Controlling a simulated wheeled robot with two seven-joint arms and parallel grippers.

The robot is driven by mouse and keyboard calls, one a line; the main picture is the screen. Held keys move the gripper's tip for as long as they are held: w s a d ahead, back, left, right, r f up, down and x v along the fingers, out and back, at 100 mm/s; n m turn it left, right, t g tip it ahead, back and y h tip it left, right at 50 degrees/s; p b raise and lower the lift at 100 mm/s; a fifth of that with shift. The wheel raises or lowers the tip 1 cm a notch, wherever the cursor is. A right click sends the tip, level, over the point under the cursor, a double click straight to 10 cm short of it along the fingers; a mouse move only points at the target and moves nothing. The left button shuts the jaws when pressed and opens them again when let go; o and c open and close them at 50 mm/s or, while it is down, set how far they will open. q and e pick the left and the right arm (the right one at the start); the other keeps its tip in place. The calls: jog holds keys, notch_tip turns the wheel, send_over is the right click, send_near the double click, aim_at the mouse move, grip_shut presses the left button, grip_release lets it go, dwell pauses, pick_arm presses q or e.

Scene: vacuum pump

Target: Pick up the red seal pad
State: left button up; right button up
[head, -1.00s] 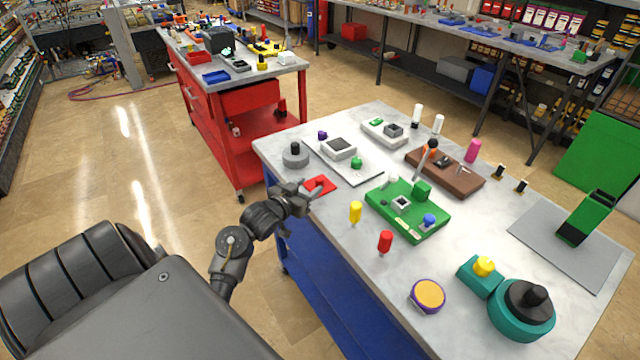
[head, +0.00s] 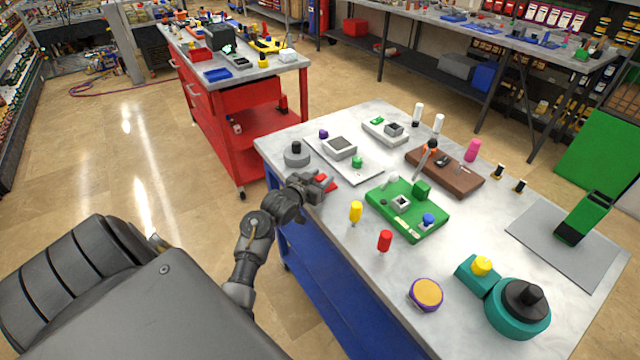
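The red seal pad (head: 329,182) lies flat on the near left part of the grey worktable (head: 345,255), close to its left edge. My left gripper (head: 322,184) is over the pad and covers much of it, so only red parts show around the fingers. I cannot tell whether the fingers touch the pad or how far apart they are. My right gripper is out of the picture.
A grey round part with a black knob (head: 296,155) stands just behind the gripper. A light plate with a grey block (head: 339,147) and a green board (head: 408,208) lie to the right. A yellow peg (head: 355,212) stands in front.

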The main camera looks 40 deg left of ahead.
pick_arm(q)
jog(key=c, duration=0.7)
jog(key=shift+c, duration=0.4)
jog(key=shift+r, duration=0.1)
